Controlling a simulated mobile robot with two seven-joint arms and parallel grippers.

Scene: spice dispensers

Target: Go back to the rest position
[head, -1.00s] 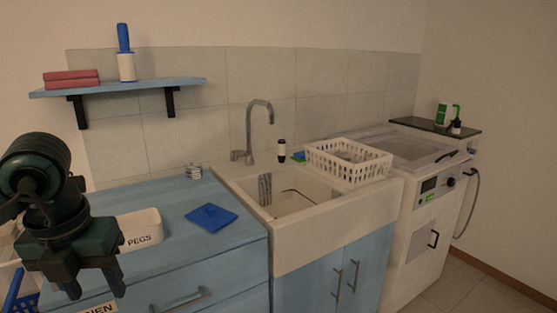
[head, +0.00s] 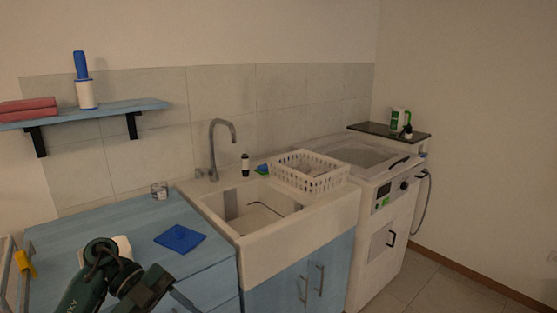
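My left arm comes in at the lower left of the head view, low in front of the blue counter (head: 120,218). Its dark green links show, but its fingers cannot be made out. It partly covers a white box (head: 123,246) on the counter. My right gripper is out of the head view.
A blue cloth (head: 180,238) and a small glass jar (head: 159,190) are on the counter. A white sink (head: 270,238) holds a white basket (head: 309,172) on its right side. A white appliance (head: 378,240) stands right of it. The floor (head: 440,280) at the lower right is clear.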

